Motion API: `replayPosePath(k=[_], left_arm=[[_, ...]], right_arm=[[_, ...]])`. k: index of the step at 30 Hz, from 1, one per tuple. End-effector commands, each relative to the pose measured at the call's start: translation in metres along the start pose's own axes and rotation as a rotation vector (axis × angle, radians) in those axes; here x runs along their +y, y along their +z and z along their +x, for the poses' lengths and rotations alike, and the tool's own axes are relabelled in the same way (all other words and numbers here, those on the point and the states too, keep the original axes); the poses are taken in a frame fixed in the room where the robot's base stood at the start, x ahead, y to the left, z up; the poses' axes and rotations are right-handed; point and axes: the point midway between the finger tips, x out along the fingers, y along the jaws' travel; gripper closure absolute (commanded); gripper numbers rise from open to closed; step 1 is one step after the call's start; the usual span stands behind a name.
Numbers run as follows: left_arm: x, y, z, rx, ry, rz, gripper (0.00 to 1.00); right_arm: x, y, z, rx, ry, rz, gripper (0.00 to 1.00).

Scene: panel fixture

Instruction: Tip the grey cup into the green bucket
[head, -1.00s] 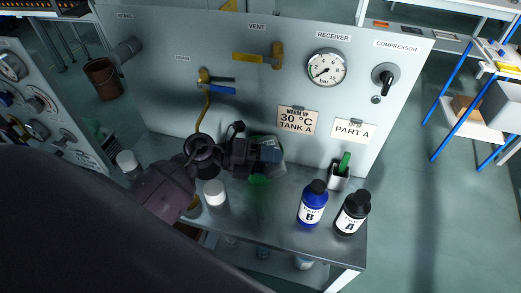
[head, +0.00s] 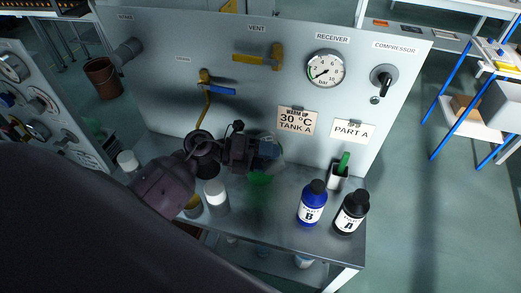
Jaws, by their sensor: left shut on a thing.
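My left gripper (head: 262,150) is over the bench near the middle of the head view, shut on what looks like the grey cup. The gripper hides most of the cup, and only a pale curved edge shows around the fingertips. I cannot tell how far the cup is tilted or whether anything leaves it. The green bucket (head: 259,179) shows as a green patch on the bench just below the fingers. The gripper and my arm partly cover it. The cup appears above or at the bucket, but the gap cannot be judged. My right gripper is not in view.
A blue bottle B (head: 311,205) and a black bottle A (head: 351,214) stand at the bench's right end. A holder with a green-handled item (head: 339,174) stands behind them. The upright panel (head: 290,40) with valves and gauge bounds the back.

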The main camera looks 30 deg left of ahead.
Motion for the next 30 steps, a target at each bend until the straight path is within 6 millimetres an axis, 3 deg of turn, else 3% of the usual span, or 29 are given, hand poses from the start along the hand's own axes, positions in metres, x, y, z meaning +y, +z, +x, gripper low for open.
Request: replayPosePath(k=[18, 30], left_arm=[[-0.001, 0.005, -0.002, 0.005, -0.018, -0.045, 0.68], [0.000, 0.006, -0.002, 0.009, -0.031, -0.076, 0.68]], right_arm=[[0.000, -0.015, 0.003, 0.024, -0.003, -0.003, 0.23], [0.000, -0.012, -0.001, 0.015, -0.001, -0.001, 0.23]])
